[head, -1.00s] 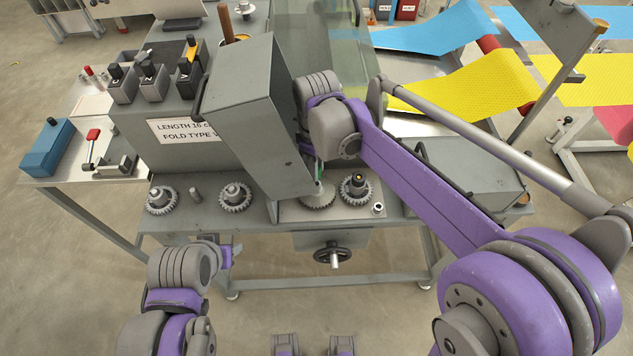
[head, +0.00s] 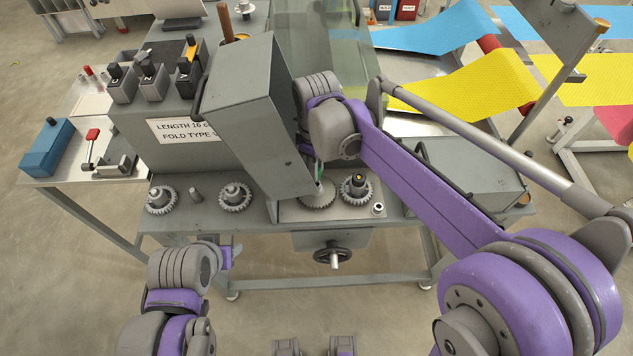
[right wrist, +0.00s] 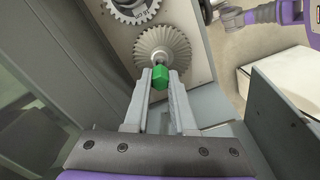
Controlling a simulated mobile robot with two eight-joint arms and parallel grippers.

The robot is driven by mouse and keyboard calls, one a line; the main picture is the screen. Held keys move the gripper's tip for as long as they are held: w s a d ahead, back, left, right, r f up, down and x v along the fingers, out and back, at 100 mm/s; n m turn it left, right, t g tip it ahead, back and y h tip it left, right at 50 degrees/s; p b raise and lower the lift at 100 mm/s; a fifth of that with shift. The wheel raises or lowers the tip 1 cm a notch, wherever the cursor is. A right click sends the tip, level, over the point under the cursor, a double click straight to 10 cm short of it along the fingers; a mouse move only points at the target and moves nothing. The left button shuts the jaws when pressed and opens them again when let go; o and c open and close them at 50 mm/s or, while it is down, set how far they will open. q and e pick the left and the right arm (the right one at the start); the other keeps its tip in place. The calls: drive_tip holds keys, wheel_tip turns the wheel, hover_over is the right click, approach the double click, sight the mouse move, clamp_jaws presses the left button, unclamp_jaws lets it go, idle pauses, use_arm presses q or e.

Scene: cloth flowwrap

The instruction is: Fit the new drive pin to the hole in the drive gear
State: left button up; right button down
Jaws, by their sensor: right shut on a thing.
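My right gripper (right wrist: 161,80) is shut on a green faceted piece (right wrist: 160,77), which looks like the head of the drive pin. It sits right at the lower edge of the bevel gear's hub, as the right wrist view shows. The bevel gear (right wrist: 166,50), apparently the drive gear, also shows in the head view (head: 318,201), below the tilted grey cover. The pin's shank and the hole are hidden, so I cannot tell how far it is in. In the head view my right fingers are mostly behind the cover. My left gripper (head: 233,254) hangs in front of the bench, its fingers unclear.
The tilted grey cover (head: 240,110) stands close to the left of my right wrist. Another gear (head: 356,190) sits just right of the bevel gear, with a small metal part (head: 378,209) beside it. More gears (head: 236,197) stand to the left. A handwheel (head: 332,255) hangs below.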

drive_tip(key=shift+f+b, duration=0.75)
drive_tip(key=shift+f, duration=0.75)
drive_tip(key=c, duration=0.7)
unclamp_jaws()
drive_tip(key=shift+o, duration=0.2)
drive_tip(key=shift+r, duration=0.1)
wheel_tip(320, 180, up, 11)
drive_tip(key=shift+f+p, duration=0.15)
drive_tip(key=shift+p, duration=0.15)
drive_tip(key=s+d+f+m+t, duration=0.2)
drive_tip(key=s+d+f+m, duration=0.4)
drive_tip(key=s, duration=0.3)
drive_tip(key=s+d+f+m+t, duration=0.3)
drive_tip(key=s+d+f+m, duration=0.3)
drive_tip(key=s+d, duration=0.3)
drive_tip(key=shift+f, duration=0.25)
